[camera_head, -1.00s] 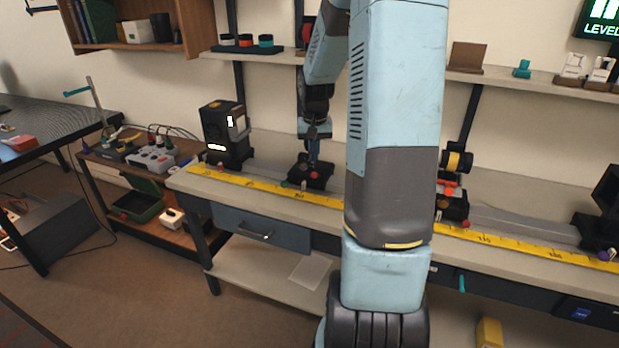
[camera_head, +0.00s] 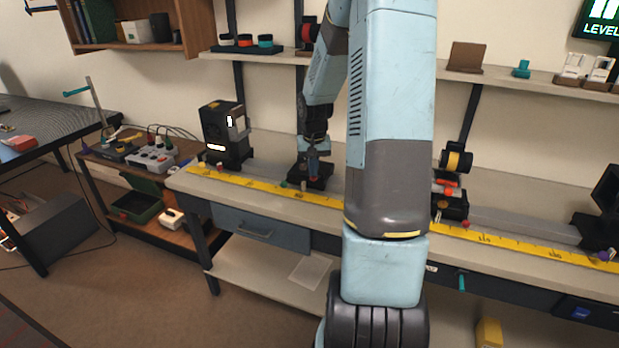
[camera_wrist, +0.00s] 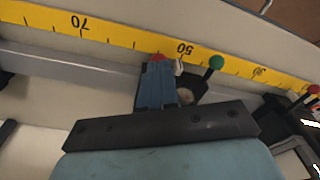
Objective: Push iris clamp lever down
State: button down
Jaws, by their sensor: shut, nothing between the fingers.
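My gripper (camera_head: 314,168) is at a dark carriage (camera_head: 318,184) on the bench rail. In the wrist view my gripper (camera_wrist: 158,66) is shut, its blue fingers side by side with nothing between them. A red knob (camera_wrist: 157,57) shows right at the fingertips; whether they touch cannot be told. A green-knobbed lever (camera_wrist: 216,62) rises to the right of the fingers, apart from them; its green knob also shows in the head view (camera_head: 284,184). A small whitish knob (camera_wrist: 179,67) stands between. No label shows which lever is the iris clamp. The fingers hide part of the carriage.
A yellow measuring tape (camera_head: 262,188) runs along the bench front. A black box (camera_head: 222,138) stands left of the carriage. Another carriage with red parts (camera_head: 450,203) stands to the right, partly behind my arm. A shelf (camera_head: 500,80) is above.

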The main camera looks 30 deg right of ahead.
jog(key=shift+f, duration=1.25)
jog(key=s, duration=0.1)
jog(key=s+a+r, duration=0.1)
jog(key=shift+s+a, duration=0.15)
jog(key=shift+s, duration=0.2)
